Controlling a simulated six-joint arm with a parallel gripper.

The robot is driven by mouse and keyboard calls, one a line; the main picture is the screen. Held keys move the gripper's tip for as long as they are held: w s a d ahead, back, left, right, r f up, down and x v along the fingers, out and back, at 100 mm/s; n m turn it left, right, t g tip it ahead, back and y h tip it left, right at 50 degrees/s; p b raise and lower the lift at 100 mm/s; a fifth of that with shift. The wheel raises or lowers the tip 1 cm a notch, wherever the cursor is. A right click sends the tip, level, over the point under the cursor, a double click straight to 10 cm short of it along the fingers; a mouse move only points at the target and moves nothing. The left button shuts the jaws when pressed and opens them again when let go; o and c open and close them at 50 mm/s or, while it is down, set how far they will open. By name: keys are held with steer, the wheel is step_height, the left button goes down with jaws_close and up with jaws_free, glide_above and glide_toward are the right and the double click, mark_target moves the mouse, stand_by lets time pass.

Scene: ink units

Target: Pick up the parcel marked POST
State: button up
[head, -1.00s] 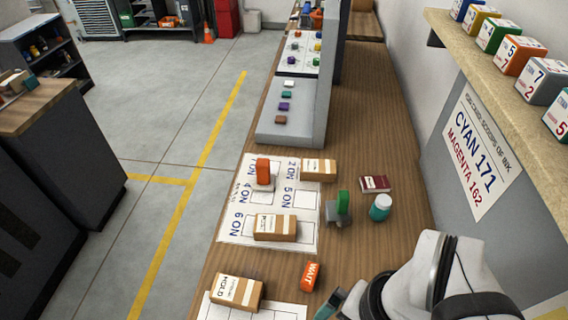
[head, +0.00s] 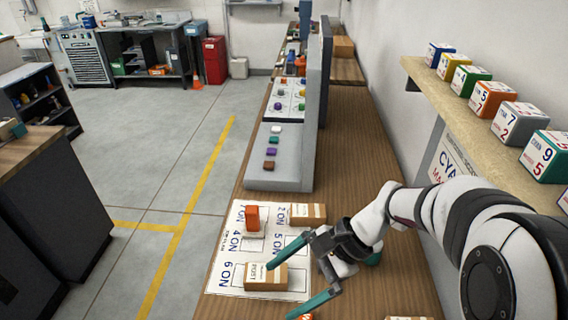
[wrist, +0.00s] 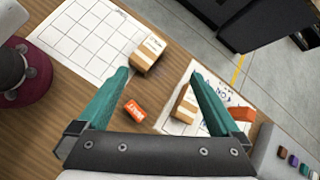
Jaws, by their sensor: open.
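The parcel marked POST (head: 262,283) is a brown box with white label bands, lying on the numbered sheet (head: 225,285) near its "6 ON" row. My gripper (head: 279,292) is open and empty, with teal fingers. In the head view one fingertip overlaps the parcel's upper right edge. In the wrist view the same sheet's parcel (wrist: 181,106) lies behind the right finger, partly covered, and the gap between the fingertips (wrist: 158,72) is left of it. The fingers appear to be above the table; contact cannot be told.
Another parcel (head: 306,214) lies at "2 ON", beside an orange-topped stamp (head: 252,218). In the wrist view an orange block (wrist: 135,110) and a further parcel (wrist: 148,53) by a grid sheet (wrist: 85,35) lie nearby. A grey panel (head: 270,180) with coloured buttons stands behind.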

mark_target(270, 272)
steer(key=w+f+m+y, duration=0.1)
steer(key=w+f+m, duration=0.1)
steer(key=w+f, duration=0.1)
steer(key=w+a+f+m+t+y, duration=0.1)
steer(key=w+f+m+y, duration=0.1)
steer(key=w+f, duration=0.2)
steer(key=w+a+f+m+t+y, duration=0.1)
steer(key=w+f+m, duration=0.1)
steer(key=w, duration=0.4)
steer(key=shift+f+m, duration=0.3)
steer(key=shift+f, duration=0.45)
steer(key=f, duration=0.7)
steer(key=shift+a+f, duration=0.25)
steer(key=x, duration=0.4)
steer(key=shift+a+r, duration=0.1)
steer(key=shift+a, duration=0.15)
steer(key=c, duration=1.5)
